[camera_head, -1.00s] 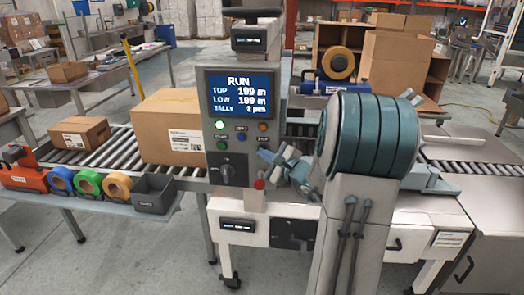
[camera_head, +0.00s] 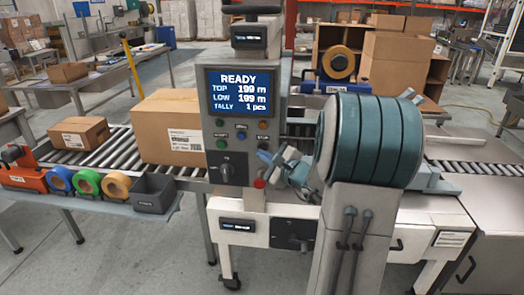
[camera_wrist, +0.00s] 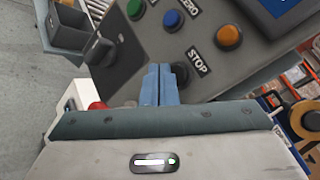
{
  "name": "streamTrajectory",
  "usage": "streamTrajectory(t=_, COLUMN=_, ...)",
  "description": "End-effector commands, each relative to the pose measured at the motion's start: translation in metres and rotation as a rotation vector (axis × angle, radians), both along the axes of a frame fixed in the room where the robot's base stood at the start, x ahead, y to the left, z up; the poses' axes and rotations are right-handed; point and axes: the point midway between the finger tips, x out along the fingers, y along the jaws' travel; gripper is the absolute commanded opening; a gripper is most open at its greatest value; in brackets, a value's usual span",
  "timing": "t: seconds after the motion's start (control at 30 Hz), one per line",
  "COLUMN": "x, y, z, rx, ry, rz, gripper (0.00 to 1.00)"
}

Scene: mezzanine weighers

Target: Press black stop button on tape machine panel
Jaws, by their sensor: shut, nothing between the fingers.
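The tape machine panel (camera_head: 225,165) stands upright below a blue screen (camera_head: 238,91) that reads READY, TOP 199 m, LOW 199 m, TALLY 1 pcs. In the wrist view the black stop button (camera_wrist: 181,70) sits by the white STOP label (camera_wrist: 196,62), partly covered by my fingers. My gripper (camera_wrist: 160,68) is shut and empty, its blue fingertips right at the button's edge; I cannot tell whether they touch it. In the head view my gripper (camera_head: 264,156) is at the panel's lower right, and the button is hidden behind it.
Green (camera_wrist: 135,8), blue (camera_wrist: 173,20) and orange (camera_wrist: 228,37) buttons and a black rotary knob (camera_wrist: 99,50) are close by on the panel. A red button (camera_head: 259,183) is below. A cardboard box (camera_head: 168,128) stands on the rollers to the left.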

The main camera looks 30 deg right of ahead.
Motion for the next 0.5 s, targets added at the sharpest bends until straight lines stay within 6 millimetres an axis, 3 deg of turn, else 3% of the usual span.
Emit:
streamTrajectory(t=0.27, x=-0.001, y=0.000, z=0.000, rx=0.000, ry=0.000, rz=0.000, gripper=0.00)
streamTrajectory(t=0.5, x=-0.018, y=0.012, z=-0.001, rx=-0.002, ry=-0.001, rz=-0.001, gripper=0.00)
